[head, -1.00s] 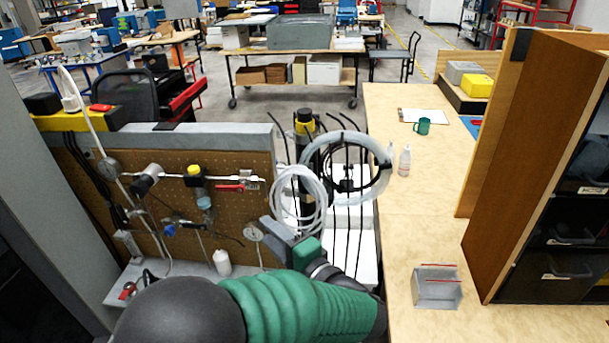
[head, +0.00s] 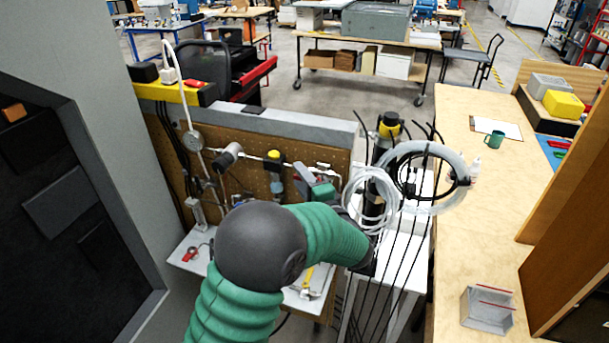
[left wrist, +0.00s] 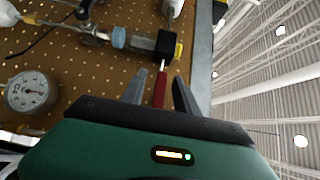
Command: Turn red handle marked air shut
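The red handle (left wrist: 160,90) is on the pegboard's pipework, in the left wrist view. It lies between the two grey fingers of my left gripper (left wrist: 159,90), with a gap visible on both sides. The gripper is open. In the head view my left gripper (head: 305,172) is at the right part of the pegboard, and it and my arm hide the handle. No "air" marking is legible. A pale metal fitting (head: 323,165) of the pipe shows just above the gripper. My right gripper is not in view.
The pegboard (head: 240,180) carries a yellow-topped regulator (head: 275,160) left of the gripper. A dial gauge (left wrist: 30,90) shows in the left wrist view. Coiled clear tubing (head: 370,200) and black upright rods stand close on the right. A wooden table (head: 460,200) is farther right.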

